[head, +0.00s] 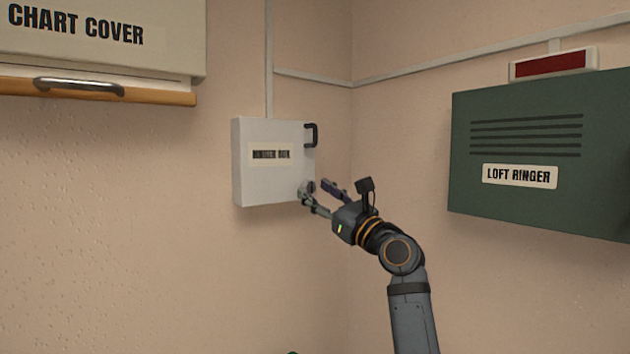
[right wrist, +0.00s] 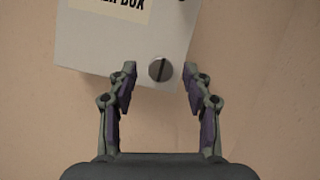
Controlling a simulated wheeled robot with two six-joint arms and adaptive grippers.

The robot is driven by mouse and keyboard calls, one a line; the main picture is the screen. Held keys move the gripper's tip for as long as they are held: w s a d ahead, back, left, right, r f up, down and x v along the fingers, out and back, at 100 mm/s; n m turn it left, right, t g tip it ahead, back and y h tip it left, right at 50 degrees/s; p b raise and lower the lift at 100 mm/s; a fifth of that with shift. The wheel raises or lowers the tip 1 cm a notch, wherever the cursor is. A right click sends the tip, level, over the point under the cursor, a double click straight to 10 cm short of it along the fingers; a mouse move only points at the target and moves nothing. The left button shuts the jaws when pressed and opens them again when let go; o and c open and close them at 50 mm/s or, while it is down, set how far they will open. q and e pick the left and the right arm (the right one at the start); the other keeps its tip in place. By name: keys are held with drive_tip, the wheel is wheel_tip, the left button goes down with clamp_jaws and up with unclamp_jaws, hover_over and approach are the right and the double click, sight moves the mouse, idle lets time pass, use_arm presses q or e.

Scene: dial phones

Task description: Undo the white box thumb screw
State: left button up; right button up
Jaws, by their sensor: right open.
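The white box (head: 270,183) is fixed to the wall near the corner, with a label across its front and a dark handle (head: 312,134) at its upper right. In the right wrist view the lower part of the box (right wrist: 110,50) shows, with a round grey slotted thumb screw (right wrist: 160,69) near its lower right corner. My right gripper (head: 318,186) is at that corner in the head view. Its fingers are open on either side of the screw in the right wrist view (right wrist: 160,82), apart from it. In the head view the screw is hard to make out behind the fingers. My left gripper is not in view.
A green box labelled LOFT RINGER (head: 515,205) is on the right wall, with a red panel (head: 553,64) above it. A CHART COVER cabinet (head: 165,50) with a metal handle (head: 78,86) hangs upper left. The wall below the white box is bare.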

drive_tip(key=shift+w+a+r, duration=0.15)
drive_tip(key=shift+w+a, duration=0.15)
drive_tip(key=shift+w, duration=0.2)
clamp_jaws()
